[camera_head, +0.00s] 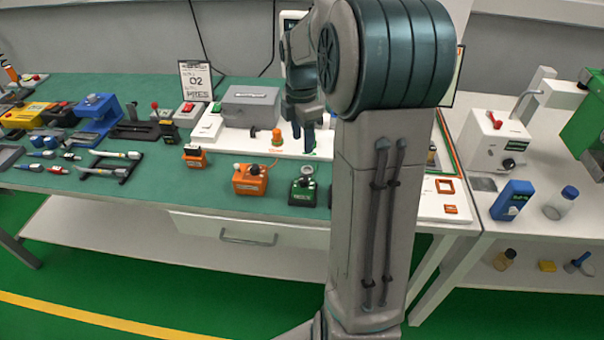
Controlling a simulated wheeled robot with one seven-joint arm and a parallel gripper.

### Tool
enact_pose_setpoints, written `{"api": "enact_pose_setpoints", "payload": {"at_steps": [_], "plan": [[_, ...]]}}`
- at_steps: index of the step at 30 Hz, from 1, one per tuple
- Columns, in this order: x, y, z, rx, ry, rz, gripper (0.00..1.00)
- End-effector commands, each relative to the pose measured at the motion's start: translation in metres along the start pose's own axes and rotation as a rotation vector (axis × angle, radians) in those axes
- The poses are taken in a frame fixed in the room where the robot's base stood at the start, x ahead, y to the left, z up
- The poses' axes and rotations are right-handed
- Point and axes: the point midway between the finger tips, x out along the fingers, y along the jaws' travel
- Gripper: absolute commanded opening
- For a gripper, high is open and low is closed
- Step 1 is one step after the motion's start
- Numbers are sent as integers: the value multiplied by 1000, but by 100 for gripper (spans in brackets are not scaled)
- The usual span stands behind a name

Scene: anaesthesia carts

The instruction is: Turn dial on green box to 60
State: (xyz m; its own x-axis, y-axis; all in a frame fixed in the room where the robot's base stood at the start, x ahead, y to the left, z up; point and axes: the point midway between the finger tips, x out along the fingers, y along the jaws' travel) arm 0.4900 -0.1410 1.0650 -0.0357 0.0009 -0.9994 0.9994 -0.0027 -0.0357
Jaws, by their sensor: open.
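A small dark green box (303,191) stands near the front edge of the green-topped bench. My gripper (303,135) points down behind and above the box, in front of the white platform. Its two fingers are open, with a gap between them, and they are apart from the box. My arm's big column hides the bench just right of the box.
An orange box (250,180) stands left of the green box, with a smaller orange device (194,156) farther left. A grey case (250,105) and an orange knob (277,137) are behind. Tools crowd the bench's left. A white table (535,205) is at right.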

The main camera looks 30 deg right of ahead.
Motion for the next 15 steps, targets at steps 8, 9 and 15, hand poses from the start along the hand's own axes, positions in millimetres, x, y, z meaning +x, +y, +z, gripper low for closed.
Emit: {"api": "enact_pose_setpoints", "payload": {"at_steps": [8,9,15], "plan": [[53,-2,-1,-1,1,-5,46],[62,-1,-1,0,1,-5,46],[101,-1,-1,0,1,-4,46]]}}
